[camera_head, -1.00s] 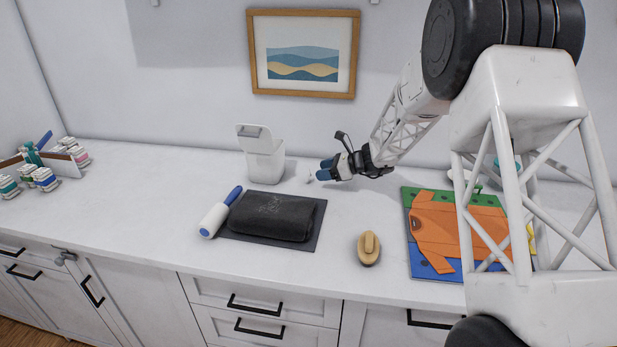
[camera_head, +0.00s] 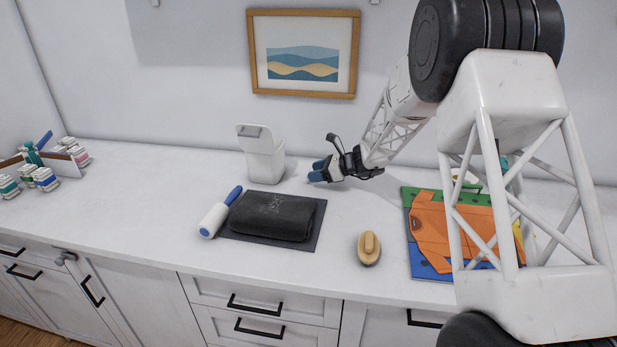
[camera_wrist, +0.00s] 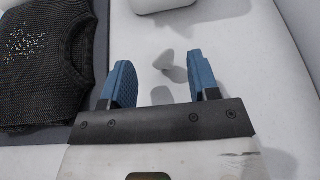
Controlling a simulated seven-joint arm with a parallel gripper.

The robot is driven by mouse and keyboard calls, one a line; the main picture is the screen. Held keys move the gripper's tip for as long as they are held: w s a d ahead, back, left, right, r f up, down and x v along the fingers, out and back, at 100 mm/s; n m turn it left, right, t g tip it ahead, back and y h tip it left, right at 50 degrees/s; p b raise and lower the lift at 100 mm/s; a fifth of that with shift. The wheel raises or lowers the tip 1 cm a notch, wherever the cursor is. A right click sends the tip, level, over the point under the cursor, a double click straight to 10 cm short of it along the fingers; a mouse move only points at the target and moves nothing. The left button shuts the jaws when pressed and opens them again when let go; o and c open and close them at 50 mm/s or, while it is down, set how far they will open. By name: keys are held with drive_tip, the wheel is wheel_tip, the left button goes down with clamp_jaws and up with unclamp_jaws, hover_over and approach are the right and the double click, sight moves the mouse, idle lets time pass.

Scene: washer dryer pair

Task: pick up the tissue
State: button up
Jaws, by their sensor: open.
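In the head view my gripper (camera_head: 317,171) is low over the counter, right of the white container, and the tissue is hidden there.
The white container (camera_head: 263,155) stands close left of my gripper. A folded dark garment (camera_head: 272,216) lies on a dark mat, with a lint roller (camera_head: 220,213) beside it. A brush (camera_head: 368,248) and an orange folded garment (camera_head: 440,232) are to the right. The counter (camera_head: 345,215) between them is clear.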

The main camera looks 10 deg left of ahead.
sight(304, 182)
drive_tip(key=shift+x, duration=2.4)
drive_tip(key=shift+w+r, duration=0.1)
drive_tip(key=shift+w, duration=0.05)
drive_tip(key=c, duration=1)
